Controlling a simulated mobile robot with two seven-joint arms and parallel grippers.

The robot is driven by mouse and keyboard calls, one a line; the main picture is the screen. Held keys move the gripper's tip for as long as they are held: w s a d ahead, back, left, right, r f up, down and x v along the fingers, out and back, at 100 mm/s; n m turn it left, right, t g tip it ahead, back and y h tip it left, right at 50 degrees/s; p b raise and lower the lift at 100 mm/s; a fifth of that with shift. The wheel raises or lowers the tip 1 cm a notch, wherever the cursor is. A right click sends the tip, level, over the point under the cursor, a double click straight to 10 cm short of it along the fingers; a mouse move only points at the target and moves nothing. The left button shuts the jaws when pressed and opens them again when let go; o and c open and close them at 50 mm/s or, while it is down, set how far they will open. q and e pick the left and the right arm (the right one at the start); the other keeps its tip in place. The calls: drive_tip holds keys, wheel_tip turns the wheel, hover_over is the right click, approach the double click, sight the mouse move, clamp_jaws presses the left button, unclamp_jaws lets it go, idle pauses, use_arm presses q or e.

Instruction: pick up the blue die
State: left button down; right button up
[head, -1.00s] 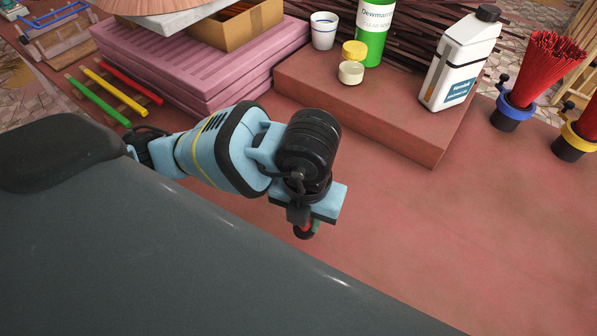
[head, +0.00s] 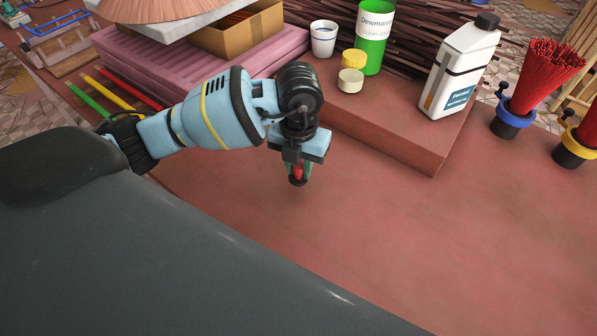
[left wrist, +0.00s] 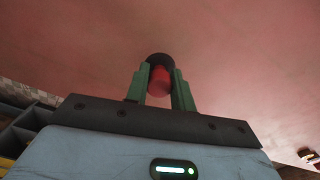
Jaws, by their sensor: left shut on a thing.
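My left gripper (head: 298,176) is shut on a small red piece with a dark round end. The red piece (left wrist: 159,82) sits between the two green fingers in the left wrist view, with its dark end beyond the fingertips. It hangs over a bare part of the red-brown table (head: 400,240); the gap to the surface is hard to judge. No blue shows on the held piece, and I cannot make out a separate blue die in these views. My right gripper is not in view.
Black holders with red sticks, one blue-ringed (head: 512,118), stand right. Pink stacked trays (head: 215,80) lie left. The table front is clear.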

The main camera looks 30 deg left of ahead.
sight(299, 174)
use_arm(q)
drive_tip(key=shift+w+a+f, duration=0.2)
drive_tip(key=shift+w, duration=0.1)
drive_tip(key=shift+f, duration=1.6)
drive_tip(key=shift+f, duration=0.1)
drive_tip(key=c, duration=1.2)
unclamp_jaws()
drive_tip(key=shift+r+p, duration=0.4)
drive_tip(key=shift+r, duration=5.7)
